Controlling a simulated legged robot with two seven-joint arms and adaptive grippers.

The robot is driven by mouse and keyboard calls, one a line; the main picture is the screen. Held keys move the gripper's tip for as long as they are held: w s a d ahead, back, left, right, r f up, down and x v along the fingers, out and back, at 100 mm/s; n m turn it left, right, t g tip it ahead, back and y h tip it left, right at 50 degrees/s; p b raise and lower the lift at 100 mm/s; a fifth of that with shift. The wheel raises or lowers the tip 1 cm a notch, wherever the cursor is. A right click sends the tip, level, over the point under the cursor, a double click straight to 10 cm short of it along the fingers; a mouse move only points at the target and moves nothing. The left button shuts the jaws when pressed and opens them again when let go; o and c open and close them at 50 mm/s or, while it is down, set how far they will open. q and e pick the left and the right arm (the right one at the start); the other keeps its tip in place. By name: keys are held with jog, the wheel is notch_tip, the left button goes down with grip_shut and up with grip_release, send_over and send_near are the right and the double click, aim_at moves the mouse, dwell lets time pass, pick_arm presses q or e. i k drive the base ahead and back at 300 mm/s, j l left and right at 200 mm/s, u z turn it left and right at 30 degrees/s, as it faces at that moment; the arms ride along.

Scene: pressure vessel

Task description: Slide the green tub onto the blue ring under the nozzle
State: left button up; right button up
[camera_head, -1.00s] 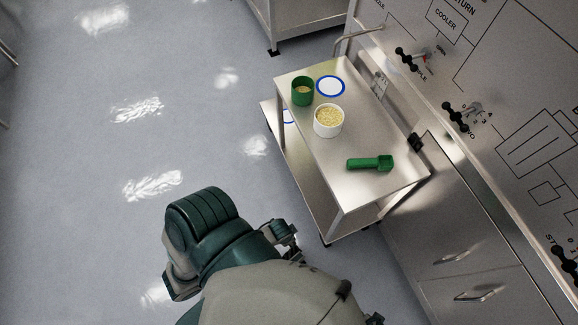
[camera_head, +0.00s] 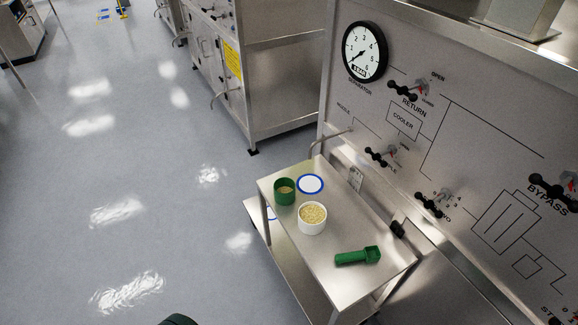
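The green tub (camera_head: 284,192) stands upright on the steel cart top (camera_head: 333,216), near its far left corner, with some pale contents inside. The blue ring (camera_head: 311,184) lies flat on the cart just right of the tub, apart from it and empty.
A white tub of pale pellets (camera_head: 312,218) and a green scoop (camera_head: 358,256) share the cart top. A panel with a gauge (camera_head: 365,52) and valve handles (camera_head: 381,156) rises on the right. Open floor (camera_head: 150,190) lies left. A steel cabinet (camera_head: 250,80) stands behind.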

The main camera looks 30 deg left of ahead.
aim_at(284, 188)
jog(key=k+u, duration=0.15)
jog(key=u, duration=0.95)
jog(key=i+j, duration=0.25)
jog(key=j, duration=0.15)
jog(key=i+j+u, duration=0.15)
jog(key=j, duration=0.3)
jog(key=i, duration=0.1)
